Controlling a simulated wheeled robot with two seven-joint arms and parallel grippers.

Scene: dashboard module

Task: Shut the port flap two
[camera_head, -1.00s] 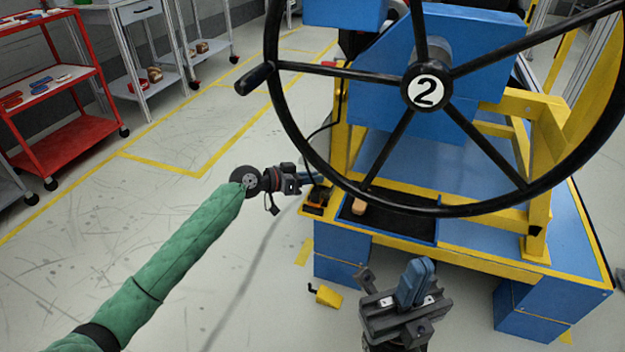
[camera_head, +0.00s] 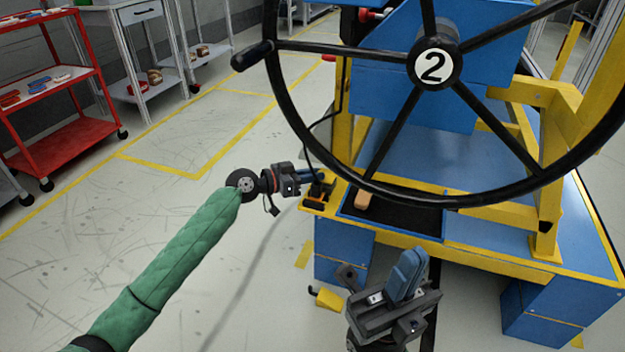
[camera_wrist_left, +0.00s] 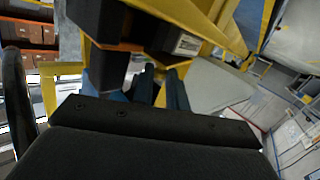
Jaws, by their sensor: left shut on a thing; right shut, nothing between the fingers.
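My left gripper (camera_head: 310,179) is at the near left corner of the yellow-edged bench. It is shut on a small dark part (camera_head: 319,188) above a black-and-orange block. I cannot tell if that part is port flap two. In the left wrist view, the blue fingers (camera_wrist_left: 160,86) are partly hidden behind the dark gripper body, with dark orange-edged blocks (camera_wrist_left: 108,40) close beyond them. My right gripper (camera_head: 408,272) is shut and empty, its blue fingers together, in front of the bench. No flap is clearly readable.
A large black handwheel marked 2 (camera_head: 433,66) stands over the blue-and-yellow bench (camera_head: 480,235). A black cable (camera_head: 318,130) runs near my left gripper. A yellow piece (camera_head: 328,298) is low by the bench's front. The floor at left is clear up to a red cart (camera_head: 70,138).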

